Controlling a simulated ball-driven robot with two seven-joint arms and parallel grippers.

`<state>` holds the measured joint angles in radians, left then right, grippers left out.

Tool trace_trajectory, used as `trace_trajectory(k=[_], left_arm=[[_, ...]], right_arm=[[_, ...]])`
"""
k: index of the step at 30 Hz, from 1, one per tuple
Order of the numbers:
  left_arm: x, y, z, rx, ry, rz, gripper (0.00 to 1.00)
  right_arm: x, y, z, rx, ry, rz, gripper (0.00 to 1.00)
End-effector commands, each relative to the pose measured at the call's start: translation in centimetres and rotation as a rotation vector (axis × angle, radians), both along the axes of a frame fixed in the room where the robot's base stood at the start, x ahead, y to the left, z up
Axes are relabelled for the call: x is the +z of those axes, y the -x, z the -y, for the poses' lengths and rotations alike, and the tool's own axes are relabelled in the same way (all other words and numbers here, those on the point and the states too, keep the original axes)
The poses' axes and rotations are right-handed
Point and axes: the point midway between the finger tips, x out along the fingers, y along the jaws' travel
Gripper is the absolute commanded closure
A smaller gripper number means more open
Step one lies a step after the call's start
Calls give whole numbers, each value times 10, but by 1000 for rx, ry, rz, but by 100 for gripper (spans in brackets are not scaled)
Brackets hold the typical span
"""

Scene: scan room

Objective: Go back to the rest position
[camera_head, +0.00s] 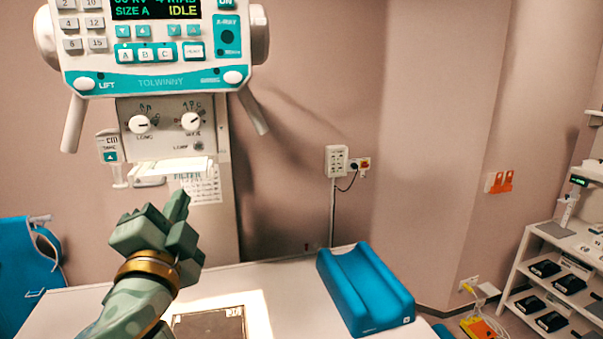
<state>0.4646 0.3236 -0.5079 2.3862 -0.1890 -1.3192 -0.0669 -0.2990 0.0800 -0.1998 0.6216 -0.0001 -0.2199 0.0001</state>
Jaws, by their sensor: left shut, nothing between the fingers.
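My left gripper (178,206) is raised over the white table (288,281), in the lower left of the head view. Its green fingers are together with nothing between them, and they point up and to the right. It is in front of the wall-side column, below the X-ray control panel (160,50), and appears apart from it. The panel's display reads IDLE. My right gripper is not in the picture.
A blue padded cradle (365,288) lies on the table to the right. A flat framed plate (210,324) lies at the table's front. A blue chair-like item (28,270) stands at left. A white shelf rack (545,240) with black boxes stands at right.

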Motion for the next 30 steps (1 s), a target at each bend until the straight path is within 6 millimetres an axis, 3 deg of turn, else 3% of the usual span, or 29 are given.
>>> trace_trajectory(k=[5,9,12,18,22,24,30], left_arm=[[-108,13,-30,77,103,-281,100],[-210,54,-62,181,182,-558,100],[-263,91,-79,249,218,-713,100],[-333,164,-106,369,254,-953,100],[-365,213,-120,443,265,-1088,100],[-404,202,-113,419,278,-1109,100],[-510,199,-97,370,329,-1199,100]], right_arm=[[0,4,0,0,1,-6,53],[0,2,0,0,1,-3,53],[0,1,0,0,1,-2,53],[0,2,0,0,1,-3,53],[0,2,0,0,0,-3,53],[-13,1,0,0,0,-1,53],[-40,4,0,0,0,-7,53]])
